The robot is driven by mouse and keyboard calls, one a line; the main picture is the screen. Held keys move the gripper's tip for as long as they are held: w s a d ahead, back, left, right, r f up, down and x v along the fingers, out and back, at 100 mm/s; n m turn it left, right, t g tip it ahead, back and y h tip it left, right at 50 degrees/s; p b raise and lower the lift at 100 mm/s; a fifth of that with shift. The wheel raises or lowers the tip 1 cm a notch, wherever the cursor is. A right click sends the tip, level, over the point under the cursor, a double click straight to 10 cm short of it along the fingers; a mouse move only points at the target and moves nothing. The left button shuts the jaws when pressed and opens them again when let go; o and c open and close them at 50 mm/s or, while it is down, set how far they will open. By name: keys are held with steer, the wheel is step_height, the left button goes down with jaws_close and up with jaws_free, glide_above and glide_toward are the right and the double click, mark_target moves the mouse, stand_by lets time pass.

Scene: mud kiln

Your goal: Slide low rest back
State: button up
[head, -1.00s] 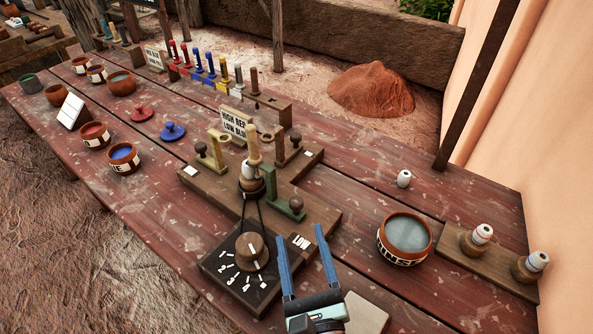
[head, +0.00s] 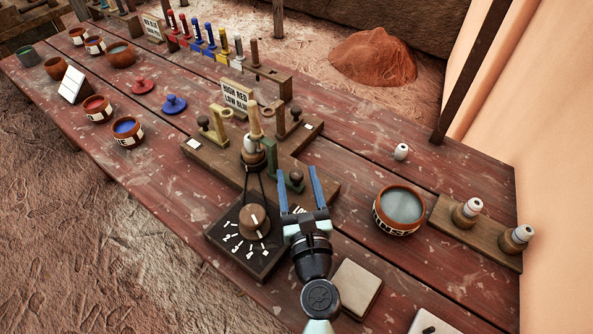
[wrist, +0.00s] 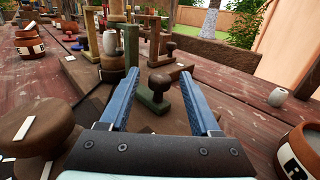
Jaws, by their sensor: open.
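The low rest is most likely the green bracket (head: 271,161) with a dark round knob (head: 296,177), on the wooden jig near the label LOW. In the wrist view the green bracket (wrist: 131,50) stands ahead, and its knob (wrist: 161,80) shows between my fingers. My gripper (head: 298,172) is open, its blue fingers on either side of the knob's line. In the wrist view my gripper (wrist: 156,92) holds nothing. I cannot tell whether a finger touches the knob. A white bead on a spindle (head: 252,155) stands beside the bracket.
A numbered dial (head: 254,222) lies left of my gripper. Yellow (head: 213,129) and brown (head: 289,121) brackets stand behind. A bowl of grey liquid (head: 401,209) is at right, near a loose white bead (head: 401,151). A sign (head: 237,95) stands farther back.

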steer(key=shift+w+a, duration=0.15)
steer(key=shift+w, duration=0.6)
steer(key=shift+c, duration=0.3)
jaws_close()
stand_by(0.7)
